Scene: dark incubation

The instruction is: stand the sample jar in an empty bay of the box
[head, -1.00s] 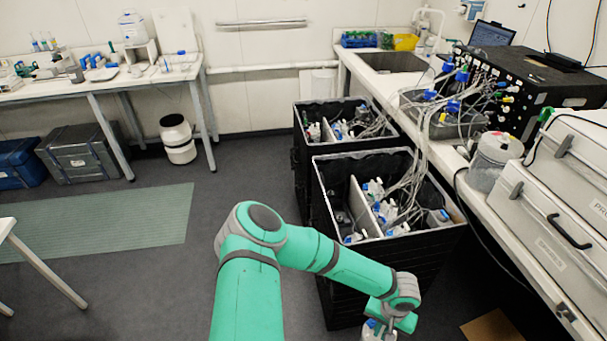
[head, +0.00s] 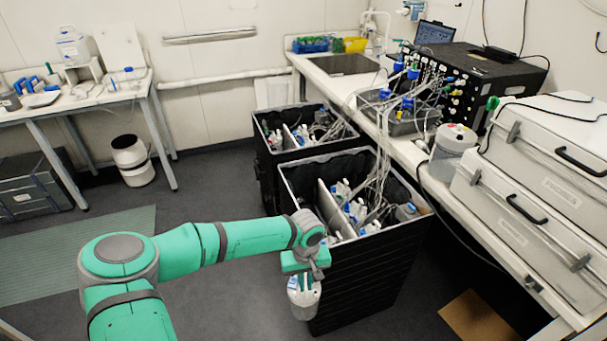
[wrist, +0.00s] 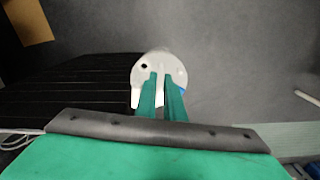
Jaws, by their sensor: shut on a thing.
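My gripper (head: 304,274) is shut on the sample jar (head: 304,302), a white jar with some blue on it. It hangs low in front of the near black box (head: 360,270), outside its left front wall. In the wrist view the jar's white top (wrist: 158,72) shows around the green fingertips (wrist: 163,95), with grey floor beyond it. The near box has a white divider (head: 330,208); its right side holds several bottles and tubes. The left side is partly visible, and I cannot tell which bays are empty.
A second black box (head: 262,172) with bottles and tubes stands behind. A bench (head: 410,150) with a sink, a black instrument (head: 480,90) and grey cases (head: 530,215) runs along the right. Thin tubes (head: 380,165) run from the bench into the boxes.

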